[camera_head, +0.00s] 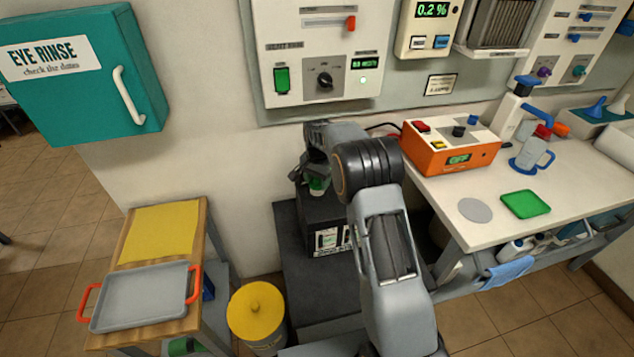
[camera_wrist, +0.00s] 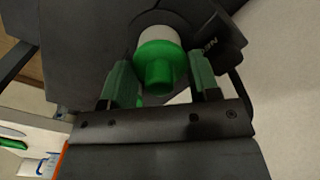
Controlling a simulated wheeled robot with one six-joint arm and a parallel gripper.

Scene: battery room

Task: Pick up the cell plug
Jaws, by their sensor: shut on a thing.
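The cell plug (camera_wrist: 159,68) is a green knob with a wider green collar and a white part above it in the wrist view. My gripper (camera_wrist: 162,75) has its two green-padded fingers on either side of the plug and is shut on it. In the head view, a bit of the green plug (camera_head: 318,187) shows below my gripper (camera_head: 314,181), over the top of the black battery (camera_head: 328,240). My fingers and arm hide much of it there. I cannot tell whether the plug is seated in the battery or lifted clear.
A wooden stand (camera_head: 133,263) with a grey tray (camera_head: 142,300) is at left. A yellow-lidded bin (camera_head: 256,308) stands beside the battery's dark base. The workbench (camera_head: 450,185) at right holds an orange charger box (camera_head: 450,152). Wall panels (camera_head: 318,25) are behind.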

